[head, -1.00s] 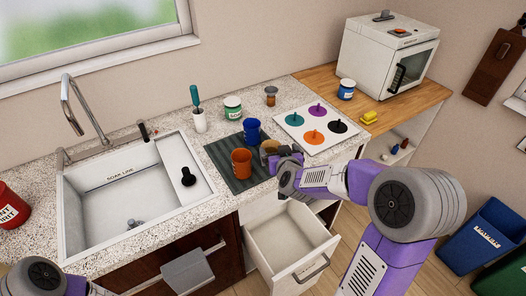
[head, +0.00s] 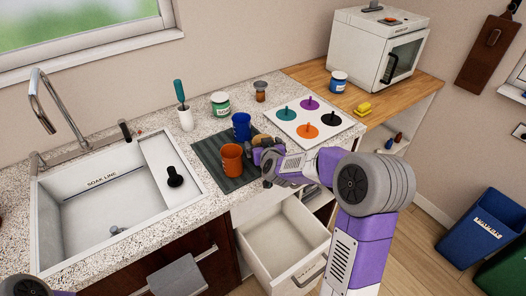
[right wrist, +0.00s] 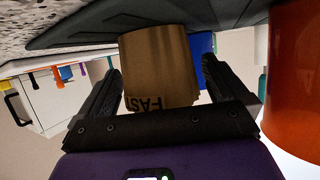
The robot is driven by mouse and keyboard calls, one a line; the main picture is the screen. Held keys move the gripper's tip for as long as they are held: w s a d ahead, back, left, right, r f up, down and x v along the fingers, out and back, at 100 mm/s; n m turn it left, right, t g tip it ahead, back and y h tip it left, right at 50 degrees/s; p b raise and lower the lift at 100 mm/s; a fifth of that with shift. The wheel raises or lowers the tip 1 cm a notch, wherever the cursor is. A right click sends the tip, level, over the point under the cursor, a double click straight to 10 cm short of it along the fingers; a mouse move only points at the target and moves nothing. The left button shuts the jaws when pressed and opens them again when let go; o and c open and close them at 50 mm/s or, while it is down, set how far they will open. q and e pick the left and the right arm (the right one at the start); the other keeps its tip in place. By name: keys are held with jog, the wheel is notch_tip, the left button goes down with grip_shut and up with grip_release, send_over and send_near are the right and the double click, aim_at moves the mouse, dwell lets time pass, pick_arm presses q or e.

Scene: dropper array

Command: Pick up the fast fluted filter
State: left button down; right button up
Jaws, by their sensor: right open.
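The fast fluted filter (head: 259,139) is a tan, ridged cup shape on the dark ribbed mat (head: 211,154), right of the orange cup (head: 232,159). In the right wrist view, which looks upside down, the filter (right wrist: 158,62) shows dark letters reading "FAST". My right gripper (head: 262,153) is open at the filter, with one finger on each side of it. Gaps show between filter and fingers. In the head view the gripper hides part of the filter. My left gripper is out of view; only part of my left arm shows at the bottom left.
A blue cup (head: 241,126) stands behind the orange cup, close to the filter. A white board (head: 308,119) with coloured discs lies to the right. An open drawer (head: 285,235) juts out below the counter. The sink (head: 104,205) is at left.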

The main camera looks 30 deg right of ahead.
jog(key=c, duration=0.8)
